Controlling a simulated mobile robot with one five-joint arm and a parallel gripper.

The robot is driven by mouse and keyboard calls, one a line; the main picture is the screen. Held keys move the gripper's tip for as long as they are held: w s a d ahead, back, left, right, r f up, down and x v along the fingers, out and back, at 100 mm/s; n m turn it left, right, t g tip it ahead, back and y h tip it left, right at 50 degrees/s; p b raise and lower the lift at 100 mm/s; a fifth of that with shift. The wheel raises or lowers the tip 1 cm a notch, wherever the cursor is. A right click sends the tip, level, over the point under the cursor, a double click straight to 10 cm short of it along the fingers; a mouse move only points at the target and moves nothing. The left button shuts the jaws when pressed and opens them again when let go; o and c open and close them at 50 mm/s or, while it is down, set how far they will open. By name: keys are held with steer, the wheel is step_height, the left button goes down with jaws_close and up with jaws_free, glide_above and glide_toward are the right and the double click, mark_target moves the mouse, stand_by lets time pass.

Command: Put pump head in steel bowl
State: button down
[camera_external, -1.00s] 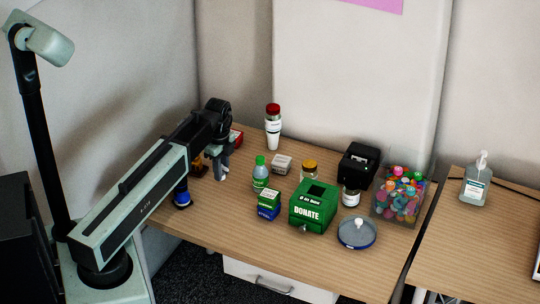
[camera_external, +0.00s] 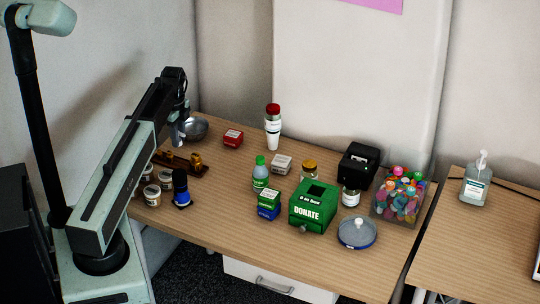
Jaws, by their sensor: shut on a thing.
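The steel bowl (camera_external: 194,129) stands at the back left of the desk, a shiny round dish partly hidden behind my arm. My gripper (camera_external: 177,139) points down just left of the bowl, overlapping its left edge in the picture. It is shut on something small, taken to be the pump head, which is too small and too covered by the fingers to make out. I cannot tell whether the gripper is over the bowl or in front of it.
A brown rack (camera_external: 181,162), several small jars (camera_external: 152,194) and a dark blue-based bottle (camera_external: 181,189) stand close in front. Bottles, boxes and a green donation box (camera_external: 313,206) fill the desk's middle.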

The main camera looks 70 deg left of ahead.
steer(key=w+a+f+b, duration=0.1)
steer(key=w+a, duration=0.7)
steer(key=a, duration=0.4)
steer(key=shift+w+a+f, duration=0.15)
steer(key=shift+f, duration=0.1)
steer(key=f+b, duration=0.4)
steer(key=shift+w+a, duration=0.15)
steer(key=shift+a, duration=0.1)
steer(key=shift+r, duration=0.2)
steer(key=shift+f+b, duration=0.55)
steer(key=shift+d, duration=0.1)
steer(key=c, duration=1.3)
jaws_free()
steer(key=shift+o, duration=0.8)
